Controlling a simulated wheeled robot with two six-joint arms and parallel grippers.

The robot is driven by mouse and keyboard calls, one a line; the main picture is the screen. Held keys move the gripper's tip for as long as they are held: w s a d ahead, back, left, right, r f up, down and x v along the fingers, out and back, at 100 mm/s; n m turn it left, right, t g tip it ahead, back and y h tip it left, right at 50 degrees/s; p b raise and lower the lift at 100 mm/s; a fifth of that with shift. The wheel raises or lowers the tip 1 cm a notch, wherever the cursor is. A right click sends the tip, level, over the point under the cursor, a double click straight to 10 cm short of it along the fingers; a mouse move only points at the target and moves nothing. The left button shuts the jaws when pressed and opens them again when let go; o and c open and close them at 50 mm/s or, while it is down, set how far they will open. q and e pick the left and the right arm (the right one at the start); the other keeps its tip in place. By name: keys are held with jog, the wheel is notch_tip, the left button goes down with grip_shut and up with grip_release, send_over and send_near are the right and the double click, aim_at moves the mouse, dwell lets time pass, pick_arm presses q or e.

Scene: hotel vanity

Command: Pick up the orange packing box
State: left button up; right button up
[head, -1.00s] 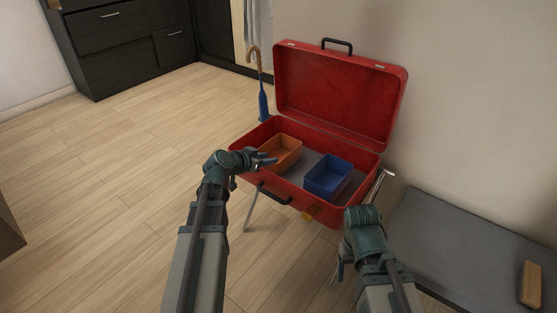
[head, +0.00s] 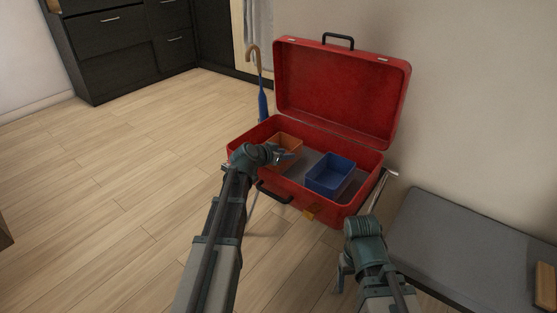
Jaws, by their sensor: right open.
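The orange packing box (head: 288,140) sits in the left part of the open red suitcase (head: 345,214). My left gripper (head: 285,156) is over the front of the orange box and hides part of it. Its jaws are too small and overlapped to tell whether they are open, shut or touching the box. My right gripper (head: 341,279) is open, low and in front of the suitcase, well away from the box.
A blue box (head: 330,176) sits in the suitcase to the right of the orange one. The raised lid (head: 340,93) stands behind. A blue umbrella (head: 262,100) stands at the back left. A grey bench (head: 460,245) is at the right. The floor at left is clear.

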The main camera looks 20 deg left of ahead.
pick_arm(q)
jog(key=shift+x, duration=0.95)
grip_shut()
dwell(0.6)
